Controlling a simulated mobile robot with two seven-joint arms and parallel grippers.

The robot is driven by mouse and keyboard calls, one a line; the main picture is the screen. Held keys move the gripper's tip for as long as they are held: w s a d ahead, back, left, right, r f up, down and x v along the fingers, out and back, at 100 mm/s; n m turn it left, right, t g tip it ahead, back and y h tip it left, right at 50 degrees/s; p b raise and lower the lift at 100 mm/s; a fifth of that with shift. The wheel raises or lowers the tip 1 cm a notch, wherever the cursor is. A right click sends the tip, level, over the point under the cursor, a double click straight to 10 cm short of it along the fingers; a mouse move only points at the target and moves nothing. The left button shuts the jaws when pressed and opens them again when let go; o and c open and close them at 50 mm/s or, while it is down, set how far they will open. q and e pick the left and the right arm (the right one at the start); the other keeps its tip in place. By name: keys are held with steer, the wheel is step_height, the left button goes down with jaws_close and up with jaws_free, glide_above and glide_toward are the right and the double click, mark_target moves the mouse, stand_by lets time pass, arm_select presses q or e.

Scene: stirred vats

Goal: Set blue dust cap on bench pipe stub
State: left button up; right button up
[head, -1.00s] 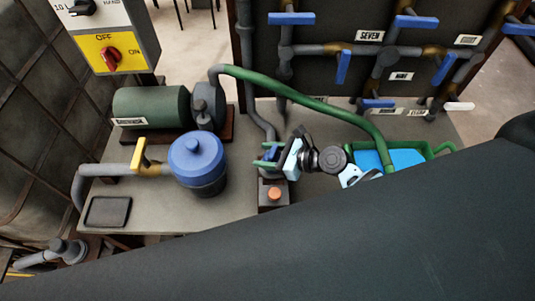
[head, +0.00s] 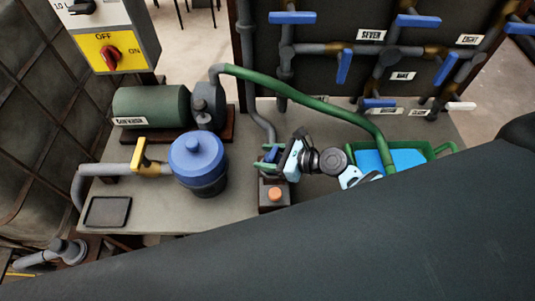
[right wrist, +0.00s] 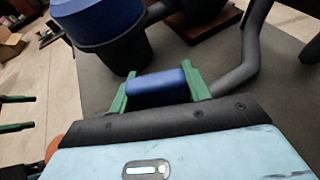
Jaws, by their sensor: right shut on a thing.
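My right gripper (head: 270,154) is low over the bench (head: 150,215), in front of the grey pipe. It is shut on the blue dust cap (head: 271,154). In the right wrist view the cap (right wrist: 157,86) lies between the two green fingers. I cannot make out the pipe stub for certain; the gripper and cap may hide it. Two parallel green fingers, apart and empty, show at the left edge of the right wrist view; they look like my left gripper (right wrist: 18,113). It is not visible in the head view.
A blue-lidded vessel (head: 198,158) stands left of the gripper. A box with an orange button (head: 274,194) is just in front of it. A grey pipe (head: 247,80) and green hose (head: 300,97) run close behind. A green tray (head: 444,149) is right; a flat dark tray (head: 107,211) left.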

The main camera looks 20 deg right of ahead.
mark_target(277, 158)
arm_select(q)
steer(key=shift+s+f, duration=0.15)
steer(key=shift+f, duration=0.05)
arm_select(e)
steer(key=shift+f, duration=0.25)
steer(key=o, duration=0.7)
arm_select(q)
steer(key=shift+r, duration=0.1)
arm_select(e)
steer(key=shift+p+v, duration=0.3)
steer(key=shift+v, duration=0.6)
steer(key=shift+p+v, duration=1.05)
steer(key=shift+v, duration=2.05)
arm_select(q)
steer(key=w+r+t, duration=0.1)
steer(key=w+r, duration=0.4)
steer(key=r, duration=0.1)
steer(key=shift+t+p, duration=0.3)
steer(key=shift+p, duration=0.05)
arm_select(e)
steer(key=shift+v, duration=1.55)
